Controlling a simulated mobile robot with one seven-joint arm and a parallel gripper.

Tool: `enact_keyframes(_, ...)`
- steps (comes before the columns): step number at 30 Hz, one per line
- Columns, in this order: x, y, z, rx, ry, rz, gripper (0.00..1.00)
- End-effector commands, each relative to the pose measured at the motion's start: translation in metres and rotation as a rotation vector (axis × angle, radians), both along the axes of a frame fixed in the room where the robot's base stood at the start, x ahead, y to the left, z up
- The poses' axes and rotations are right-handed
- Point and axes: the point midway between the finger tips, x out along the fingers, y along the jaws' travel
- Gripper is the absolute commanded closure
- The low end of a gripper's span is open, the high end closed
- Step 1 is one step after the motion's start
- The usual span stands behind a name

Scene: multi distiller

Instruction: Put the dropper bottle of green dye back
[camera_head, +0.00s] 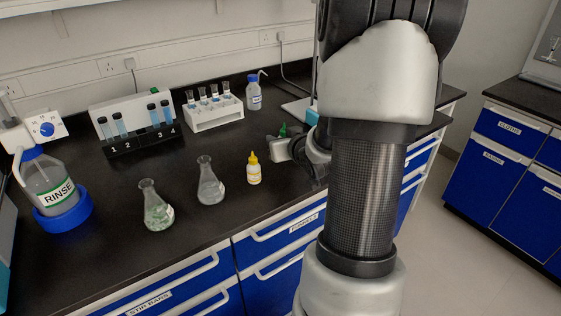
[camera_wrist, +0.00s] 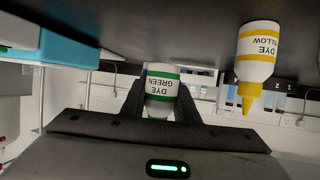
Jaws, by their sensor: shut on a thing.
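The dropper bottle of green dye, a white bottle with a green-banded label (camera_wrist: 162,86), is between the fingers of my gripper (camera_wrist: 161,100) in the wrist view, where it appears upside down. My gripper is shut on it. In the head view, its green tip (camera_head: 283,130) shows just above my gripper (camera_head: 285,148), which hides most of its body. I cannot tell whether its base touches the bench. The yellow dye bottle (camera_head: 254,170) stands upright on the bench, left of my gripper in the head view; it also shows in the wrist view (camera_wrist: 257,60).
Two flasks (camera_head: 210,182) (camera_head: 155,207) stand left of the yellow bottle. Behind are a white rack of vials (camera_head: 216,115), a numbered tube stand (camera_head: 135,120) and a blue-capped bottle (camera_head: 254,95). A rinse bottle (camera_head: 55,190) stands far left. Bare bench lies between the flasks and the racks.

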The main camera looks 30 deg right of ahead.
Motion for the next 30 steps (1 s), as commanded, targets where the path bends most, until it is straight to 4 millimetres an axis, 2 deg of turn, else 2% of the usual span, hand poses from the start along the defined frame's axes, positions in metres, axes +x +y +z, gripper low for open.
enact_keyframes(1,0.0,0.0,-0.009,0.0,0.001,0.0,0.85)
enact_keyframes(5,0.0,0.0,-0.016,0.0,0.0,0.0,0.85)
enact_keyframes(12,0.0,0.0,-0.048,0.0,0.0,0.0,0.85)
enact_keyframes(25,0.0,0.0,-0.055,-0.002,0.0,0.0,0.85)
enact_keyframes(26,0.0,0.0,-0.052,-0.002,0.0,0.0,0.68)
enact_keyframes(27,0.0,0.0,-0.052,-0.001,-0.001,-0.001,0.61)
enact_keyframes(28,0.0,0.0,-0.052,-0.001,-0.001,-0.001,0.56)
enact_keyframes(30,0.0,0.0,-0.052,-0.001,-0.001,-0.001,0.54)
